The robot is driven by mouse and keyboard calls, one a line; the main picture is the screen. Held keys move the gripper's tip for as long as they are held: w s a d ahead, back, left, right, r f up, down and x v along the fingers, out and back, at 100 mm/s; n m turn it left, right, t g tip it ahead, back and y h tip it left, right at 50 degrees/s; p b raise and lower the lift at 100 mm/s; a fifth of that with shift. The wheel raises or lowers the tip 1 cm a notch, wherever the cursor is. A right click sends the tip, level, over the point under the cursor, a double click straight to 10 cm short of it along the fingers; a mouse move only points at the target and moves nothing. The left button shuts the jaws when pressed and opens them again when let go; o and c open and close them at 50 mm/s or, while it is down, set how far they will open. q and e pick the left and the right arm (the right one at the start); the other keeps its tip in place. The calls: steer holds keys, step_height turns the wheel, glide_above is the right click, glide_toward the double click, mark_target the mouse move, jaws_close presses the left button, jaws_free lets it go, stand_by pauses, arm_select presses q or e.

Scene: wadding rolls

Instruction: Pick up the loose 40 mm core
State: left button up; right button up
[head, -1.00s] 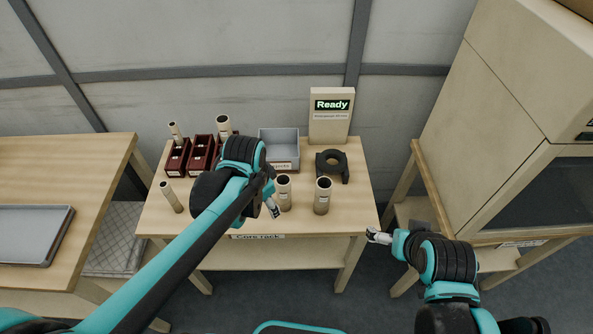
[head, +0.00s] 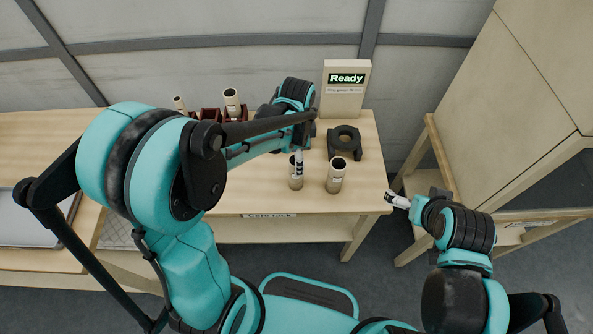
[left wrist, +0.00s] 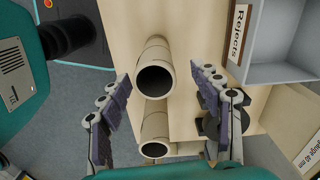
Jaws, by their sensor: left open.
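Two upright tan hollow cores stand near the front edge of the rack table. The left one (head: 296,182) has my left gripper (head: 298,160) directly over it; the right one (head: 336,176) stands clear. In the left wrist view, the open fingers of my left gripper (left wrist: 161,75) lie on either side of the nearer core (left wrist: 154,60), with no visible grip. The other core (left wrist: 155,135) shows lower in that view. I cannot read which is 40 mm. My right gripper (head: 392,200) is right of the table, its finger gap too small to judge.
More cores (head: 232,100) (head: 180,103) stand at dark red boxes (head: 209,114) behind my left arm. A black holder (head: 345,141) and a "Ready" display (head: 346,88) stand at the back right. A grey Rejects bin (left wrist: 280,45) shows in the left wrist view.

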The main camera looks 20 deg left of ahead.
arm_select(q)
steer(key=f+b, duration=0.1)
steer(key=f, duration=0.1)
steer(key=f+b, duration=0.1)
steer(key=f, duration=0.2)
steer(key=f+b, duration=0.1)
steer(key=f, duration=0.1)
steer(key=shift+s+f, duration=0.25)
steer(key=shift+f, duration=0.1)
steer(key=shift+r, duration=0.1)
steer(key=shift+c, duration=0.3)
steer(key=c, duration=1.2)
